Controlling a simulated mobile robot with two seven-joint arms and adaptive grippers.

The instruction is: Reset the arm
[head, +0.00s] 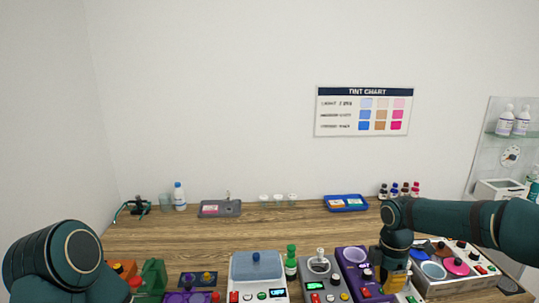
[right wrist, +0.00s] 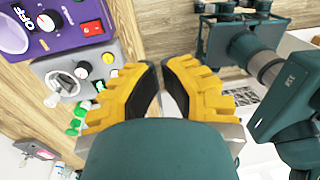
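My right arm (head: 450,220) reaches in from the right in the head view, teal with dark bands. My right gripper (head: 397,283) points down over the bench, beside the purple device (head: 353,262). In the right wrist view my right gripper (right wrist: 159,80) shows two yellow ribbed fingers with black pads. A gap separates them and nothing is between them, so it is open. My left arm (head: 55,258) shows at the lower left of the head view, and its gripper is out of view.
The wooden bench (head: 250,228) has a clear strip behind the front row of devices. That row includes a blue-lidded device (head: 256,268), a grey device (head: 322,280) and a tray of coloured discs (head: 458,266). A blue tray (head: 345,203) and bottles stand along the wall.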

